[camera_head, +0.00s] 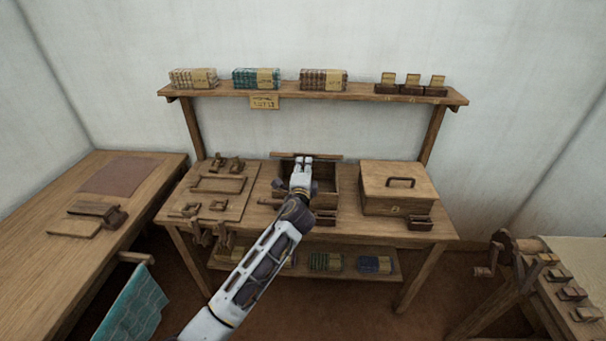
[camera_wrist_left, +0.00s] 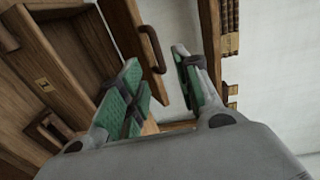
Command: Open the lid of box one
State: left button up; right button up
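A wooden box (camera_head: 325,185) in the middle of the table stands open, and its dark inside shows. Its lid (camera_head: 328,156) is raised and shows as a thin strip at the box's back edge. In the left wrist view the lid (camera_wrist_left: 127,22) stands steeply with its dark handle (camera_wrist_left: 152,49), and the open box (camera_wrist_left: 62,50) is to the left. My left gripper (camera_head: 301,162) is over the box near the lid. In the wrist view its green-padded fingers (camera_wrist_left: 158,88) are apart, with the handle beyond them. I cannot tell whether they touch the lid. My right gripper is out of view.
A closed box (camera_head: 385,180) with a handle stands to the right. A wooden board (camera_head: 205,205) with small tools lies to the left. A shelf (camera_head: 285,92) with bundles and small blocks runs above the table. A side table (camera_head: 130,165) stands left.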

pick_arm(q)
jog(key=shift+s+r, duration=0.1)
jog(key=shift+s, duration=1.25)
jog(key=shift+c, duration=0.5)
